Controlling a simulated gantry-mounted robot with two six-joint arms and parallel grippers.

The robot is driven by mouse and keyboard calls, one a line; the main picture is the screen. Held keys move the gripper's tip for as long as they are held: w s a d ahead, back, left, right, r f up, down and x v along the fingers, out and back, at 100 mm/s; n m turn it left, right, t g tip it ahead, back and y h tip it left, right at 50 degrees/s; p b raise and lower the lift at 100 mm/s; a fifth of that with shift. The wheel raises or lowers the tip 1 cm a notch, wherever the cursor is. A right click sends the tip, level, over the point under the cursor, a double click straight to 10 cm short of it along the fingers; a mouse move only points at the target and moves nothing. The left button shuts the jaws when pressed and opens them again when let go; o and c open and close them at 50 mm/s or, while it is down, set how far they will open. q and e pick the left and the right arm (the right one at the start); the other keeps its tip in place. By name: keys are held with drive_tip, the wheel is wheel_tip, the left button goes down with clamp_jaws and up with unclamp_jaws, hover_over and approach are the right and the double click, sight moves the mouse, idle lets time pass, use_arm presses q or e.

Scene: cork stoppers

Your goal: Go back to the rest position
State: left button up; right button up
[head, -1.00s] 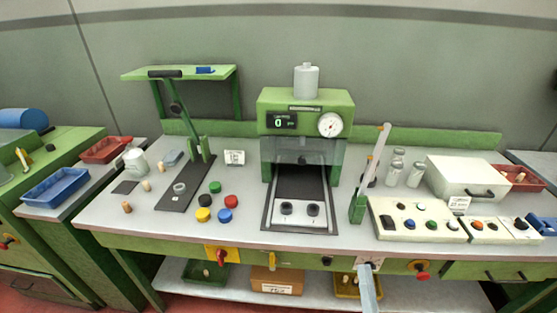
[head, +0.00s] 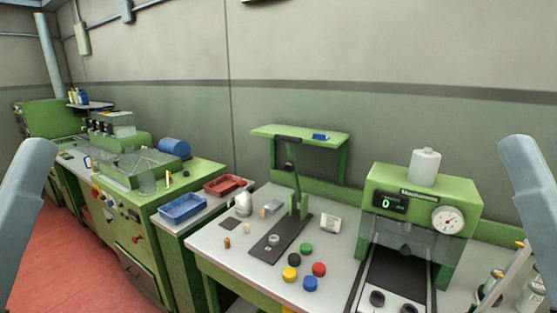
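Both of my arms show only as blue-grey links at the left and right edges of the head view. My grippers are out of the frame, so their state and anything in them are hidden. The cork stoppers (head: 227,242) stand on the white bench (head: 225,262), left of a dark base plate (head: 262,249) with an upright lever.
A green press (head: 424,207) with a gauge stands right of several coloured caps (head: 319,269). A blue tray (head: 183,209) and a red tray (head: 225,184) sit on the left side table. A green shelf (head: 300,132) stands at the back. Red floor (head: 60,262) is clear at left.

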use_arm(q)
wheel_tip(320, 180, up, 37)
drive_tip(key=p, duration=3.3)
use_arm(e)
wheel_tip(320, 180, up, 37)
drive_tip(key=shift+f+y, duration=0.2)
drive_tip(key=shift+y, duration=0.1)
